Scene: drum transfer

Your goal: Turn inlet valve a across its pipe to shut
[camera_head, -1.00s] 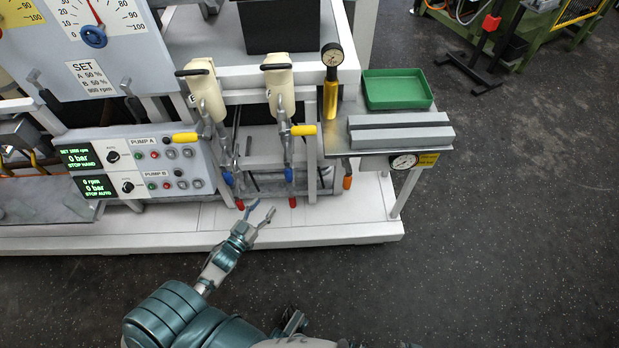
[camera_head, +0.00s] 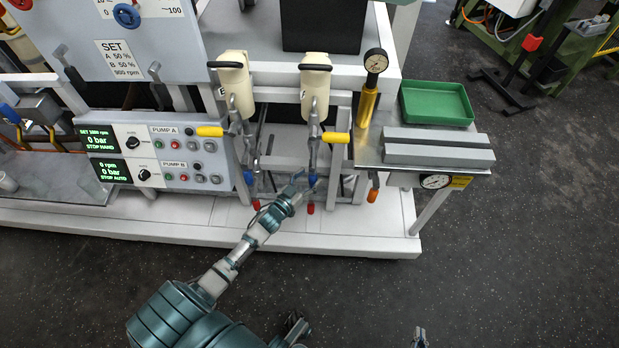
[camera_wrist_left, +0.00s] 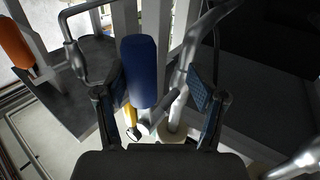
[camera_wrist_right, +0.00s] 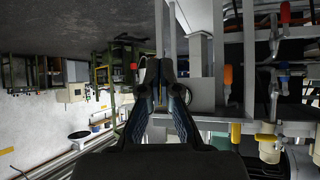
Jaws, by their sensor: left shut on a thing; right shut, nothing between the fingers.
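Two cream strainers (camera_head: 236,85) (camera_head: 315,80) stand on the rig, with valve levers below. A blue valve handle (camera_head: 312,180) hangs under the right strainer, beside a red handle (camera_head: 310,208). My left gripper (camera_head: 297,181) is at this blue handle. In the left wrist view the blue handle (camera_wrist_left: 140,70) stands upright between the fingers, and the jaws are shut on it. Another blue handle (camera_head: 248,178) hangs under the left strainer.
Yellow handles (camera_head: 210,132) (camera_head: 336,137) stick out sideways above the blue ones. An orange handle (camera_head: 373,190) hangs to the right, below a shelf with a green tray (camera_head: 436,103) and a gauge (camera_head: 376,61). The pump panel (camera_head: 150,155) is at left. The floor at right is clear.

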